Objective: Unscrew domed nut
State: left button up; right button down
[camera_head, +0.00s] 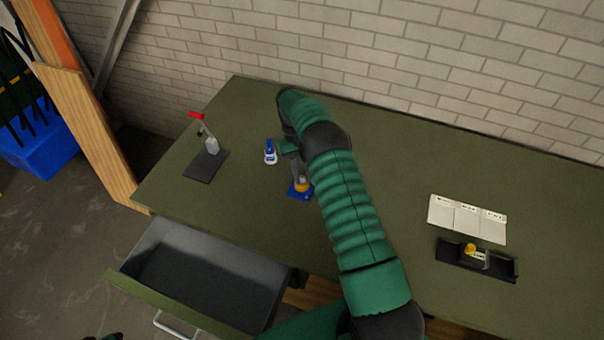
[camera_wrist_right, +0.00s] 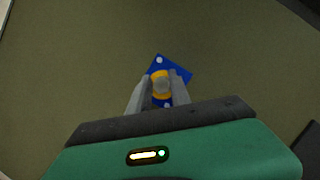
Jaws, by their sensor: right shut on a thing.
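The domed nut (camera_wrist_right: 160,78) shows as a small grey rounded top on a yellow fitting (camera_wrist_right: 162,94) in the right wrist view. The fitting stands on a blue base plate (camera_wrist_right: 181,76), which also shows on the table in the head view (camera_head: 299,194). My right gripper (camera_wrist_right: 160,82) points down with one finger on each side of the nut and is shut on it. The fingers hide the nut's sides. In the head view my right gripper (camera_head: 298,177) is over the blue plate, and the nut is mostly hidden. My left gripper is not clearly in view.
A blue-and-white bottle (camera_head: 270,152) stands left of the plate. A red-handled clamp on a dark base (camera_head: 205,165) is farther left. White sheets (camera_head: 467,218) and a black tray (camera_head: 457,257) with a yellow item lie right. An open drawer (camera_head: 200,280) juts out in front.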

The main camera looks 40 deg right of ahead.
aim_at(302, 178)
jog(key=n, duration=0.2)
jog(key=n+h+p, duration=0.1)
jog(key=shift+w+r+n, duration=0.15)
jog(key=shift+r+n, duration=0.05)
jog(key=shift+n, duration=0.2)
jog(key=shift+f+n+h, duration=0.15)
jog(key=shift+n+h, duration=0.35)
jog(key=shift+n, duration=0.2)
jog(key=shift+p, duration=0.3)
jog(key=shift+n, duration=0.4)
jog(key=shift+r+p, duration=0.5)
jog(key=shift+r, duration=0.15)
jog(key=shift+r+p, duration=1.6)
jog(key=shift+r, duration=0.85)
